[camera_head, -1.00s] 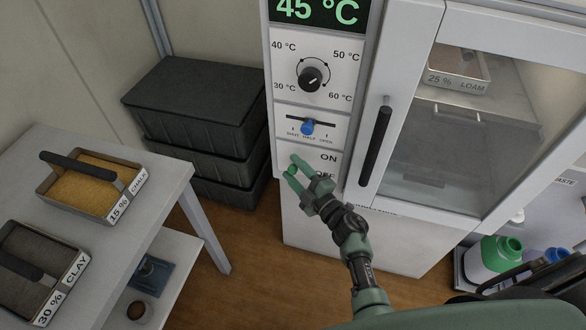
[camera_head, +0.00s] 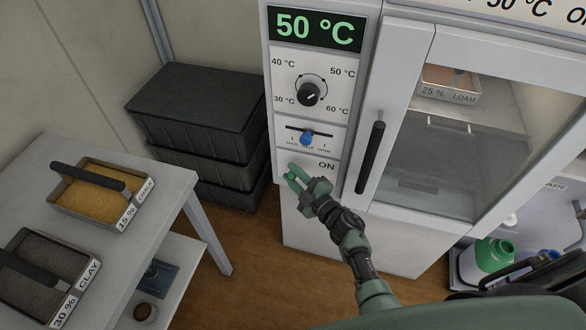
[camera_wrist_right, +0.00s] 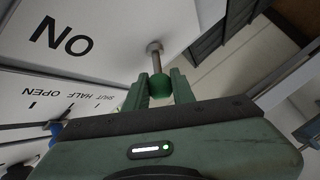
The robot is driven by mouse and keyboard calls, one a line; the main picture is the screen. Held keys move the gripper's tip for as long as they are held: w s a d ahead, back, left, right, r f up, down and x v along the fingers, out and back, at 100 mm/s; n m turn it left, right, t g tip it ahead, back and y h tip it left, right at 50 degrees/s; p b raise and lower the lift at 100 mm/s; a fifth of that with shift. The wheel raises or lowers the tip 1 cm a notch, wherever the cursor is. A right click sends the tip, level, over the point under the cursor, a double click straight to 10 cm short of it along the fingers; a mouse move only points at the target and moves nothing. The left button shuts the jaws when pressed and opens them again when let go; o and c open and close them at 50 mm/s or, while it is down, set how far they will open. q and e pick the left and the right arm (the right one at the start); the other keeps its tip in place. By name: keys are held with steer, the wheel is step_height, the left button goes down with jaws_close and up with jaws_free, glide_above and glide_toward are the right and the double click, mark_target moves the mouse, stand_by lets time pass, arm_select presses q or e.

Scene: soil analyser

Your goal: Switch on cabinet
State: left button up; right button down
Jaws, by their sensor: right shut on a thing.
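The white cabinet (camera_head: 405,232) has a panel with a green display (camera_head: 314,28) reading 50 °C. Low on the panel, beside the ON label (camera_head: 326,166), is a switch with a green ball knob, seen in the right wrist view (camera_wrist_right: 160,88) on a short metal stem (camera_wrist_right: 154,54). My right gripper (camera_head: 292,176) is shut on this knob, one finger on each side; it also shows in the wrist view (camera_wrist_right: 160,92). The OFF label is hidden behind the gripper. My left gripper is out of view.
Above the switch are a blue slider (camera_head: 306,139) and a black dial (camera_head: 308,94). The black door handle (camera_head: 371,158) stands out right of the panel. Dark crates (camera_head: 200,110) are stacked left of the cabinet. A table (camera_head: 165,190) with soil trays stands at left.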

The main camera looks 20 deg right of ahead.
steer(key=shift+r+p, duration=0.3)
steer(key=shift+f+g, duration=0.2)
steer(key=shift+g, duration=0.1)
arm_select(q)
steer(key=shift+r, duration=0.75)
arm_select(e)
steer(key=c, duration=1.2)
jaws_free()
steer(key=shift+s+d, duration=0.1)
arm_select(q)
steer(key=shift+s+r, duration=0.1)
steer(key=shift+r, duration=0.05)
arm_select(e)
steer(key=v, duration=0.7)
steer(key=shift+s, duration=0.25)
